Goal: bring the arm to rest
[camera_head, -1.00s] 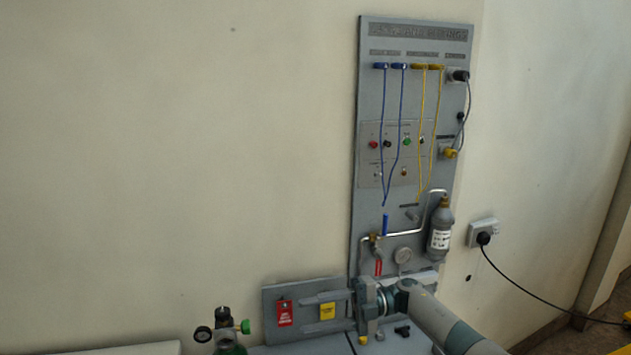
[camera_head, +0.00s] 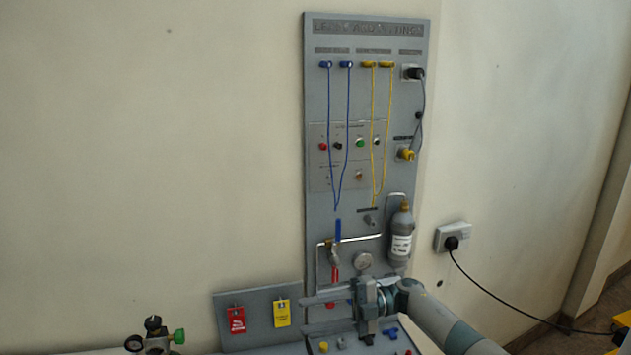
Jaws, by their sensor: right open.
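My right arm comes in from the lower right, and my right gripper (camera_head: 306,315) points left, low in front of the panel's foot. Its two fingers are spread apart, with nothing seen between them. The fingers lie to the right of a yellow tag (camera_head: 282,313) and a red tag (camera_head: 236,320) hanging on a low grey board (camera_head: 259,297). My left gripper is out of view.
A tall grey training panel (camera_head: 318,100) with hoses, buttons, a gauge (camera_head: 363,262) and a grey bottle (camera_head: 400,240) stands behind the gripper. A green-knobbed valve (camera_head: 157,337) is at lower left. A wall socket (camera_head: 453,237) with a black cable is right.

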